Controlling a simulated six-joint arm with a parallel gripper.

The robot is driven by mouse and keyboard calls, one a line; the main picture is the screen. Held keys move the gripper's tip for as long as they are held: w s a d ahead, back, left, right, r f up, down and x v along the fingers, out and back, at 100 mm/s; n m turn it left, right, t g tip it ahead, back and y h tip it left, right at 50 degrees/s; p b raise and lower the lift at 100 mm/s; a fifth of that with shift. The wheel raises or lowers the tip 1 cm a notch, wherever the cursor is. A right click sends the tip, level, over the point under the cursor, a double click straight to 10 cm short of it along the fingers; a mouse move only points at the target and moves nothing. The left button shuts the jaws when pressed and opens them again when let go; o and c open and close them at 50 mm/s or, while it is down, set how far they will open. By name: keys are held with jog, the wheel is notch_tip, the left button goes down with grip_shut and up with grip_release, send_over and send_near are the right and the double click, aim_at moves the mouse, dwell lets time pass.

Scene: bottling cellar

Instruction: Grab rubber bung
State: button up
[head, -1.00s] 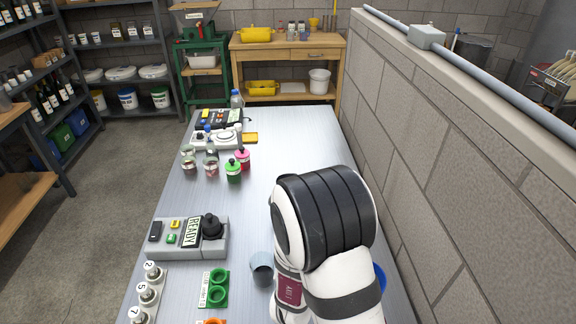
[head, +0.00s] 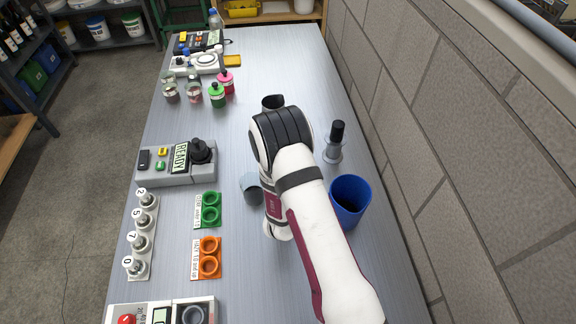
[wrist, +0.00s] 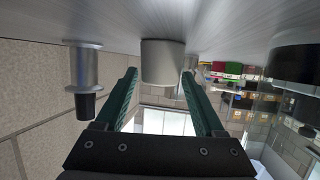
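In the wrist view, which is upside down, my gripper (wrist: 159,80) has its two green fingers spread apart. A plain grey cylinder (wrist: 163,60) stands on the table in the gap, at or just beyond the fingertips. I cannot tell if they touch. It seems to be the dark-topped grey piece (head: 272,102) just past my arm in the head view. I cannot tell for sure which is the rubber bung. In the head view my arm hides the fingers.
A black-topped flanged piece (head: 334,150) stands to the right, also at left in the wrist view (wrist: 84,70). A blue bin (head: 349,205) is beside my forearm. A grey READY device (head: 177,175) is at left. A block wall (head: 430,110) bounds the right side.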

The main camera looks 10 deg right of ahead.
grip_shut()
